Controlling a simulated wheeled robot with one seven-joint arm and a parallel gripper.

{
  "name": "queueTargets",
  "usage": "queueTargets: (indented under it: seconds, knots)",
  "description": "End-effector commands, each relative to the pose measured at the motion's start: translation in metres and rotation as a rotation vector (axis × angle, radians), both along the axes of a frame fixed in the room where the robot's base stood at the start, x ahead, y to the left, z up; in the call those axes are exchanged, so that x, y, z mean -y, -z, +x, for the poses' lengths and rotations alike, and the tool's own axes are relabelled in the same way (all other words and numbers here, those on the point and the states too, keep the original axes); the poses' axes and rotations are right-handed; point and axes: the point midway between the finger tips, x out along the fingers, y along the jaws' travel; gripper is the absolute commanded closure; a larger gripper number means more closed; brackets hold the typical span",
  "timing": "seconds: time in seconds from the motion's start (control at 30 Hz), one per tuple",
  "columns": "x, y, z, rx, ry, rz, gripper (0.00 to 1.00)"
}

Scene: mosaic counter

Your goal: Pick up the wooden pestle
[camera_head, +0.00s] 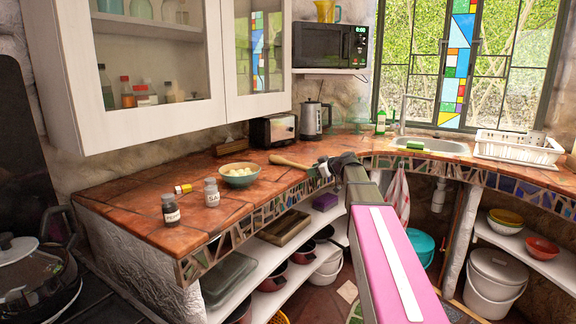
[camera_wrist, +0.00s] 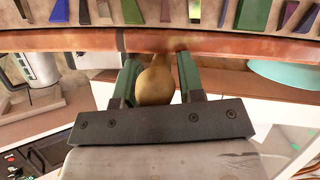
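In the wrist view, the pestle's rounded end (camera_wrist: 155,86) sits between the two fingers of my gripper (camera_wrist: 158,78). The fingers are apart, and a narrow gap seems to show on the right side of the pestle. The fingertips are at the counter's edge. The far part of the pestle is hidden in the wrist view.
A pale green bowl (camera_head: 239,174) with pale pieces stands left of the pestle. Two shakers (camera_head: 211,192) (camera_head: 170,208) and a small yellow-capped item (camera_head: 183,188) stand farther left. The toaster (camera_head: 273,130) and kettle (camera_head: 315,119) are behind. The mosaic counter edge (camera_head: 250,220) lies below.

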Motion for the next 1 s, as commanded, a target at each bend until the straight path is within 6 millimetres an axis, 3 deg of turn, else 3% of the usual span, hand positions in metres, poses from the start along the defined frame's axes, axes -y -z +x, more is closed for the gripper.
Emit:
queueTargets:
  seconds: [0.17, 0.27, 0.3, 0.73, 1.0]
  knots:
    - [0.0, 0.0, 0.0, 0.0, 0.0, 0.0, 0.64]
    - [0.0, 0.0, 0.0, 0.0, 0.0, 0.0, 0.97]
    - [0.0, 0.0, 0.0, 0.0, 0.0, 0.0, 1.0]
    - [0.0, -0.006, 0.0, 0.001, -0.001, 0.0, 1.0]
    - [0.0, -0.037, 0.0, 0.004, -0.001, -0.001, 1.0]
